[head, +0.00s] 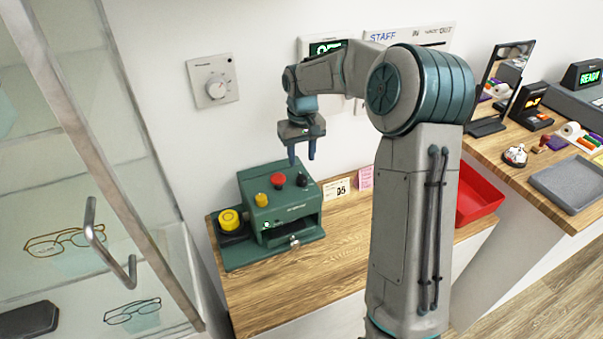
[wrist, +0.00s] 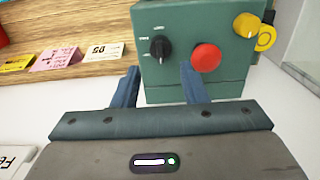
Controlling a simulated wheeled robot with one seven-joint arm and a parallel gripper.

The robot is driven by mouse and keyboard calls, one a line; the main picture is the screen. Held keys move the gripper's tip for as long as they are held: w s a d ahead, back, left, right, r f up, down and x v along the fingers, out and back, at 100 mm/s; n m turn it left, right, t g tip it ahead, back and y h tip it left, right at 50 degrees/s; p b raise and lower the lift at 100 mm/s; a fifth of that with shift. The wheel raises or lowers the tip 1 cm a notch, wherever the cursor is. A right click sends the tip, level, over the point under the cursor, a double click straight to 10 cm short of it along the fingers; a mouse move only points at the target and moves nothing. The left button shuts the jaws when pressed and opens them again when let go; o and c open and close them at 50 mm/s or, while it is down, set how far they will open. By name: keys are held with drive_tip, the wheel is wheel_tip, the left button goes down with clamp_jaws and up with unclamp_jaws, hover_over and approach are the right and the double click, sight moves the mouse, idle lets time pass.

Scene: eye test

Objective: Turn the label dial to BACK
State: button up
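The green machine (head: 249,188) stands on the wooden counter; it also shows in the wrist view (wrist: 205,20). A black dial (wrist: 160,48) sits on it beside a red button (wrist: 206,57). Small white marks lie on the dial's left side; their words are too small to read, and I cannot tell which one it points at. In the head view the dial (head: 302,179) is right of the red button (head: 278,181). My gripper (head: 301,157) is open and empty, just above the machine, fingers down. In the wrist view its fingertips (wrist: 160,67) are apart, with the dial between and beyond them.
A yellow knob (head: 261,200) and a yellow round part (head: 230,220) are at the machine's left. Paper notes (head: 366,178) and a red tray (head: 477,195) are to the right. A glass cabinet (head: 95,200) stands at left.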

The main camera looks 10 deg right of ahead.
sight(302, 175)
wheel_tip(302, 175, down, 7)
drive_tip(key=shift+f+p, duration=0.2)
drive_tip(key=shift+p, duration=0.25)
drive_tip(key=c, duration=0.7)
